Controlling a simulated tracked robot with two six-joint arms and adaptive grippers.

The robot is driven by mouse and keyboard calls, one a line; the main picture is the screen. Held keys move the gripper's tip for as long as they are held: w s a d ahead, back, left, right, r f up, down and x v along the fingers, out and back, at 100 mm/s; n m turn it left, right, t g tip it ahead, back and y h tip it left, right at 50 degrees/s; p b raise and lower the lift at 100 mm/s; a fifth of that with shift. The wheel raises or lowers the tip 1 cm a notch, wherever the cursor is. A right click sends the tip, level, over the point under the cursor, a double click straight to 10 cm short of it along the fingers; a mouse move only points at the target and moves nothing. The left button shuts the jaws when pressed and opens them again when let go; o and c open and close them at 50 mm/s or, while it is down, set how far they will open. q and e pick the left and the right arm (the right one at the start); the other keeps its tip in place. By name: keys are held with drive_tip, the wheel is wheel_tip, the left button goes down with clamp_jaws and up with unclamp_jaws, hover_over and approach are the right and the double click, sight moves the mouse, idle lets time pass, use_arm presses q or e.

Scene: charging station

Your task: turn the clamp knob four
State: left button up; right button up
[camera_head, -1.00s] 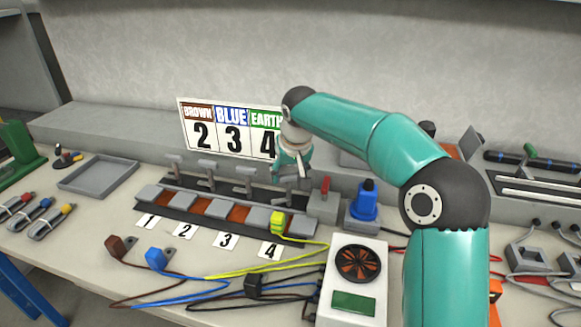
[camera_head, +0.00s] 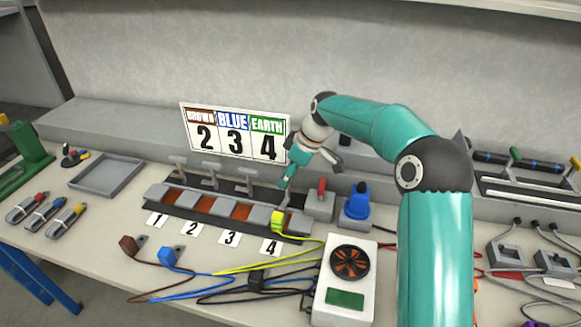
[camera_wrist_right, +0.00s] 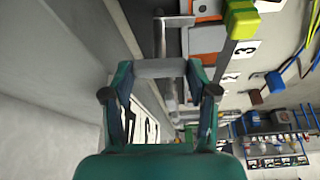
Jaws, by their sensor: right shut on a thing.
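The clamp rail (camera_head: 160,209) has grey clamps over labels 1 to 4. Three T-shaped knobs stand at positions one (camera_head: 178,163), two (camera_head: 210,169) and three (camera_head: 245,175). My right gripper (camera_head: 284,187) reaches down, tilted, at position four and hides most of that knob in the head view. In the right wrist view its fingers (camera_wrist_right: 160,73) are shut on the grey crossbar of clamp knob four (camera_wrist_right: 160,67). A yellow-green plug (camera_head: 278,217) sits at clamp four. My left gripper is not in view.
A brown plug (camera_head: 129,245) and a blue plug (camera_head: 169,256) lie on the bench in front of the rail. A red-lever block (camera_head: 320,203) and a blue connector (camera_head: 357,203) stand close right of position four. A number sign (camera_head: 235,134) stands behind.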

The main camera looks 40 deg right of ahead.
drive_tip(key=shift+d+r+n+y+p, duration=0.15)
drive_tip(key=shift+n+y+p, duration=0.25)
drive_tip(key=shift+n, duration=0.4)
drive_tip(key=o, duration=1.2)
drive_tip(key=shift+c, duration=0.2)
drive_tip(key=v, duration=1.1)
drive_tip(key=shift+r, duration=0.4)
